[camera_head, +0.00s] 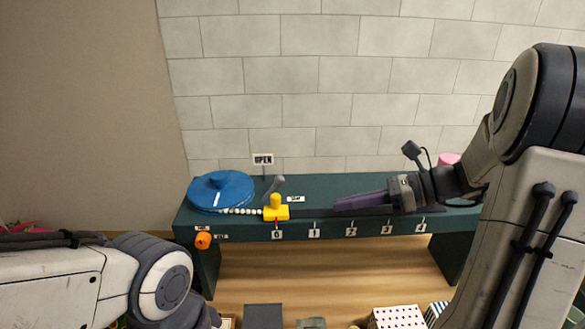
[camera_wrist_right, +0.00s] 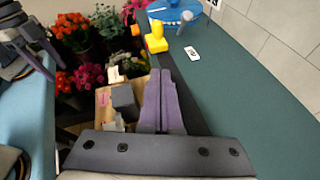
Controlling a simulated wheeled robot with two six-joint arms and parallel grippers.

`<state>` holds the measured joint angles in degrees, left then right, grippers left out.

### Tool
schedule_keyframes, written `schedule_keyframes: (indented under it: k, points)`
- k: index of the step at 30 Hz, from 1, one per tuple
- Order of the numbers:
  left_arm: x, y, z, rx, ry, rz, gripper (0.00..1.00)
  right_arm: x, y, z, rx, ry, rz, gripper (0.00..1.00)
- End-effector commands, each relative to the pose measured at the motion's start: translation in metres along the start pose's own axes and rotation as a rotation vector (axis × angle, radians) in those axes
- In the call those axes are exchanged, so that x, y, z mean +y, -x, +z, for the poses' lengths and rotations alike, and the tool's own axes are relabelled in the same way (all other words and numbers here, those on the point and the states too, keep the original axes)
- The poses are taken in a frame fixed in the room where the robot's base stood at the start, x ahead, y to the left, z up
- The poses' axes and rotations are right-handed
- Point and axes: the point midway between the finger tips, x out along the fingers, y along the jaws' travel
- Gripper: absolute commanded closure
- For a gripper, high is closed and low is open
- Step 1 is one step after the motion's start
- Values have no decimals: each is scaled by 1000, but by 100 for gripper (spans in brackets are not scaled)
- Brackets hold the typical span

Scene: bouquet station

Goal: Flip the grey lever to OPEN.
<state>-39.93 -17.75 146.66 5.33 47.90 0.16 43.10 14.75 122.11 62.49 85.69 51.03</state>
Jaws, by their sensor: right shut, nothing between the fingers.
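The grey lever (camera_head: 272,187) stands behind the yellow block (camera_head: 276,209) on the green bench and tilts to the right, its rounded tip up. It also shows near the top of the right wrist view (camera_wrist_right: 185,19). The OPEN sign (camera_head: 263,159) stands behind it, slightly left. A small white label (camera_head: 296,199) lies right of the lever; its text is too small to read. My right gripper (camera_head: 336,206) is shut and empty, its purple fingers pointing left, apart from the lever. Dark parts of my left gripper (camera_wrist_right: 42,62) show in the right wrist view; its jaws are unclear.
A blue disc (camera_head: 221,190) lies left of the lever, with a string of white beads running to the yellow block. An orange knob (camera_head: 203,240) is on the bench front. Numbered tags line the front edge. A tiled wall (camera_head: 330,90) rises behind. Flowers (camera_wrist_right: 75,30) stand below.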

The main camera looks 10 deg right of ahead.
Motion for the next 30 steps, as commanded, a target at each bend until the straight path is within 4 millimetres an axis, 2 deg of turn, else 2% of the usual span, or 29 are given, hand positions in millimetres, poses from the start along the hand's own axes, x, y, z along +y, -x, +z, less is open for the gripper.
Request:
schedule_keyframes:
  k: [1, 5, 17, 23, 30]
  points:
    - [0, 3, 0, 0, 0, 0, 50, -9, 14, 3, -36, -40, -38, 100]
    - [0, 4, 0, 0, 0, 0, 50, -19, 28, 6, -84, -88, -78, 100]
    - [0, 5, 0, 0, 0, 0, 50, -19, 24, 7, -87, -90, -76, 100]
    - [1, 14, -1, 0, -1, 0, 50, -19, -1, 10, -85, -92, -72, 100]
    - [2, 29, -2, 0, -4, 0, 50, -23, -51, 15, -84, -93, -71, 100]
